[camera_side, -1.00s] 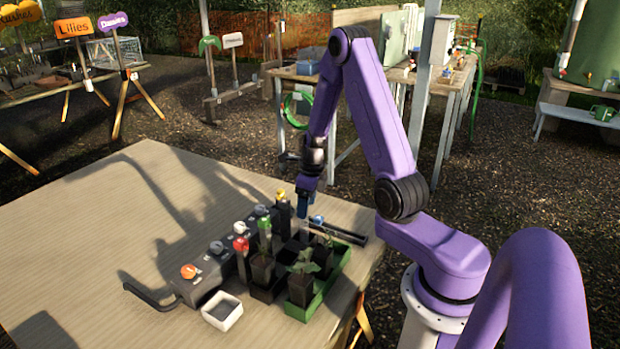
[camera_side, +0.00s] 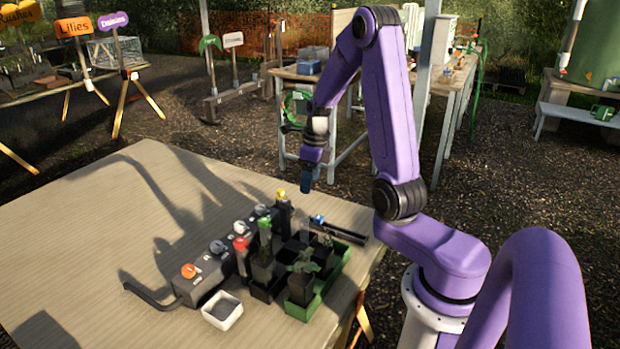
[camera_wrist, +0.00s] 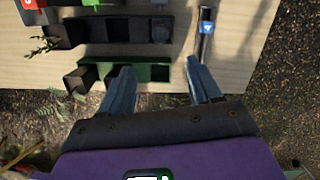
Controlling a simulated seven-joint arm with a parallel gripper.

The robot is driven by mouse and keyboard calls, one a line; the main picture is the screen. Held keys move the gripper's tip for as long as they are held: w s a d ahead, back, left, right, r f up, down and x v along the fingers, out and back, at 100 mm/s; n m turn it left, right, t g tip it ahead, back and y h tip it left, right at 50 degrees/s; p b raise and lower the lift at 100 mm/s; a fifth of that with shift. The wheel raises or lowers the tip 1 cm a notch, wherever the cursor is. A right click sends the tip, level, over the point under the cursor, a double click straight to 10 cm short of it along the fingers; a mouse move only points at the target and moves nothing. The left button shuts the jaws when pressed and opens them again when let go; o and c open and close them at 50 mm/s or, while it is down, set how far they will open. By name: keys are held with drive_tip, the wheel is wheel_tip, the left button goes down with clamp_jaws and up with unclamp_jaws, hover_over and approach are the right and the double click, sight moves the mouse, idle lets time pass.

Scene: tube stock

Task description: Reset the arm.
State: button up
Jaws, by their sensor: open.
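My gripper (camera_side: 308,182) hangs above the far right part of the wooden table, over the end of the plant trays, clear of everything below. In the wrist view its two blue-grey fingers (camera_wrist: 163,88) are spread apart with nothing between them. A green tray (camera_side: 318,296) and a black tray (camera_side: 267,293) stand on the table with dark pots, some holding seedlings (camera_side: 304,264). In the wrist view the green tray (camera_wrist: 150,72) lies just past the fingers.
A grey box with coloured knobs (camera_side: 203,277) stands left of the trays, with a small white dish (camera_side: 222,310) in front. A dark tube with a blue mark (camera_wrist: 206,29) lies right of the trays. The table's left side (camera_side: 110,220) is clear.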

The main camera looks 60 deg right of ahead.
drive_tip(key=s+a+r+n, duration=0.2)
drive_tip(key=s+a+n, duration=0.1)
drive_tip(key=a+n, duration=0.75)
drive_tip(key=s+a+r+n, duration=0.2)
drive_tip(key=a+r+n, duration=0.1)
drive_tip(key=a+n, duration=0.75)
drive_tip(key=s+a+r+n, duration=0.1)
drive_tip(key=s+a+n, duration=0.1)
drive_tip(key=s+n, duration=0.7)
drive_tip(key=s+a+r+n+g, duration=0.1)
drive_tip(key=s+n, duration=0.8)
drive_tip(key=n, duration=0.7)
drive_tip(key=shift+s+a+r, duration=0.15)
drive_tip(key=shift+s+a, duration=0.05)
drive_tip(key=shift+a, duration=0.15)
drive_tip(key=shift+w, duration=0.1)
drive_tip(key=shift+c, duration=0.2)
